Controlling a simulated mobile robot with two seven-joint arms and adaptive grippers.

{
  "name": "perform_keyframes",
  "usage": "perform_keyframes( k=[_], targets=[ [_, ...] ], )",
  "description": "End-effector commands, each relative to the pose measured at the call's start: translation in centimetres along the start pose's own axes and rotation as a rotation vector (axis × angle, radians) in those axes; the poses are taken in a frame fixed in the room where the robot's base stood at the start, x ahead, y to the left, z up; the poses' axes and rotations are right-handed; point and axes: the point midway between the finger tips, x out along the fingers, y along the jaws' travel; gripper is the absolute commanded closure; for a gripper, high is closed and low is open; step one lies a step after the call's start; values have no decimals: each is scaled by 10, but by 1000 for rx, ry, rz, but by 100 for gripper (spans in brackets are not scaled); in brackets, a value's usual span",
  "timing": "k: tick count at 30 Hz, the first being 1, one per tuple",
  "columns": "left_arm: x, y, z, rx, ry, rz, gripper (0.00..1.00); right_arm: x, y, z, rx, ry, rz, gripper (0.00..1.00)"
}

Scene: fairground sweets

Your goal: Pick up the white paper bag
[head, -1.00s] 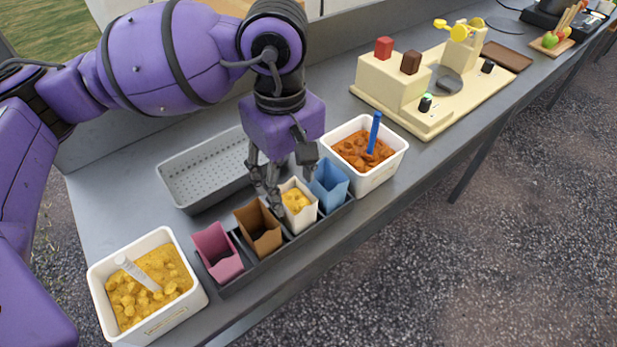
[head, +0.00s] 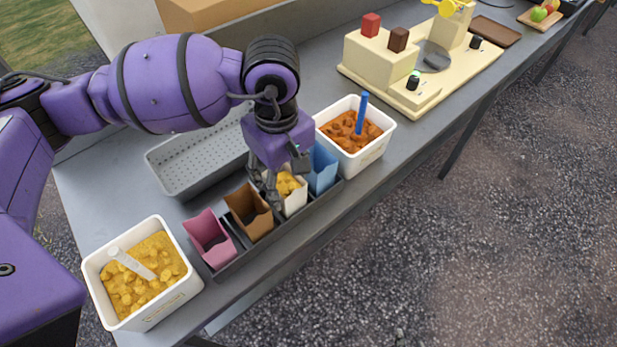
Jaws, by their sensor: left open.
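The white paper bag (head: 296,201) stands upright in the dark rack (head: 262,244), with yellow sweets inside. It is between the brown bag (head: 250,211) on its left and the blue bag (head: 322,170) on its right. My left gripper (head: 285,184) is open and low over the white bag, pointing down, with its fingers at the bag's sides and partly hiding its top. I cannot tell whether the fingers touch the bag. My right gripper is not in view.
A pink bag (head: 209,240) stands at the rack's left end. A tub of yellow sweets (head: 190,292) is front left, a tub of orange sweets (head: 372,153) right. A perforated grey tray (head: 190,160) lies behind the rack. A cream stand (head: 372,70) is farther right.

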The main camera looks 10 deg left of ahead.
Motion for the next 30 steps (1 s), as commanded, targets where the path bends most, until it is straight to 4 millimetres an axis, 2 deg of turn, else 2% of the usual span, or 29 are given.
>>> perform_keyframes(
  k=[2, 9, 18, 22, 30],
  targets=[
    [1, -1, 0, -1, -1, -2, 47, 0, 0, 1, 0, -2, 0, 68],
    [1, -1, 0, -1, -1, -2, 74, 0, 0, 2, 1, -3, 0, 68],
    [-3, 0, 0, -1, 0, 0, 74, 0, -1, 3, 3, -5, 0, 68],
    [-20, 1, 0, -1, 0, 2, 74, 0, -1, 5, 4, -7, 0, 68],
    [-74, 1, -1, -1, 1, 1, 74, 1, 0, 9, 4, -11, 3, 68]
  ],
)
